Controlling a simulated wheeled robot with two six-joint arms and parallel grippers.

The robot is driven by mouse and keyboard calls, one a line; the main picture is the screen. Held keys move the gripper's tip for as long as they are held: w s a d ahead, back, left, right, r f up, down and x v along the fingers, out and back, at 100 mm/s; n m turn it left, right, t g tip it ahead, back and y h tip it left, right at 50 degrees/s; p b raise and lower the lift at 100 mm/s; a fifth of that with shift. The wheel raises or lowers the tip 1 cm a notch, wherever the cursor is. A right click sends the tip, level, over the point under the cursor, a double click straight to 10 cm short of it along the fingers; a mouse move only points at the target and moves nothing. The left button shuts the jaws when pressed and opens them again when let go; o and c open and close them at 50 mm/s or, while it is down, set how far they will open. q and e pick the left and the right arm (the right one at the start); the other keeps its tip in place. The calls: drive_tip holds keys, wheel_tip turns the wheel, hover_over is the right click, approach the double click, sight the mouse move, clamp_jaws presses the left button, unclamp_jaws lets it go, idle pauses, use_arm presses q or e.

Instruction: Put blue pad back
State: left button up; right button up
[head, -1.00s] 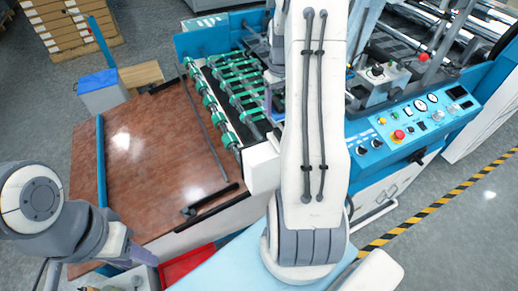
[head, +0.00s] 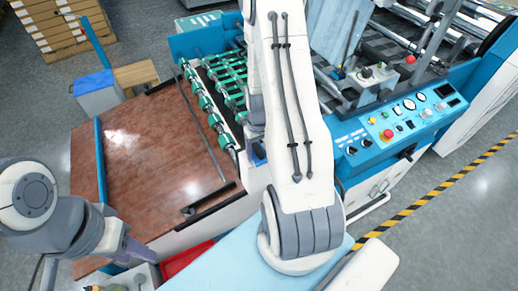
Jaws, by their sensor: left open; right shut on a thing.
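My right arm reaches from the bottom centre up over the green-roller feeder (head: 225,85). Its grey wrist and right gripper (head: 257,138) show only partly beside the thick white arm link. The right gripper is shut; a small dark blue piece (head: 259,154) shows beneath it, which looks like the blue pad, though most of it is hidden. My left gripper (head: 138,252) is at the lower left, open and empty, near the front corner of the brown table, away from the pad.
The brown table (head: 150,150) is bare and clear. The blue control panel (head: 405,120) with knobs and a red button stands right of my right arm. A red tray (head: 186,260) and light blue surface (head: 225,262) lie in front. Stacked boxes (head: 65,30) stand at the far left.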

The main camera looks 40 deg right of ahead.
drive_tip(key=o, duration=0.9)
drive_tip(key=shift+f, duration=0.1)
wheel_tip(320, 180, up, 12)
drive_tip(key=b, duration=0.3)
drive_tip(key=s+a+r+n, duration=0.1)
drive_tip(key=a+r+n, duration=0.1)
drive_tip(key=a, duration=0.7)
drive_tip(key=a+r+n, duration=0.2)
drive_tip(key=a+r, duration=0.1)
drive_tip(key=a, duration=0.6)
drive_tip(key=s+a+r+n, duration=0.1)
drive_tip(key=s+a+n, duration=0.1)
drive_tip(key=s+a, duration=0.2)
drive_tip(key=s+a+n, duration=0.2)
drive_tip(key=s+a, duration=0.2)
drive_tip(key=s, duration=0.1)
drive_tip(key=s+a+r+n+y, duration=0.1)
drive_tip(key=s+a+n, duration=0.1)
drive_tip(key=s+a, duration=0.2)
drive_tip(key=shift+s+a+r, duration=0.15)
drive_tip(key=shift+s+a, duration=0.05)
drive_tip(key=shift+s, duration=0.2)
drive_tip(key=shift+s+a+r, duration=0.15)
drive_tip(key=shift+s, duration=0.25)
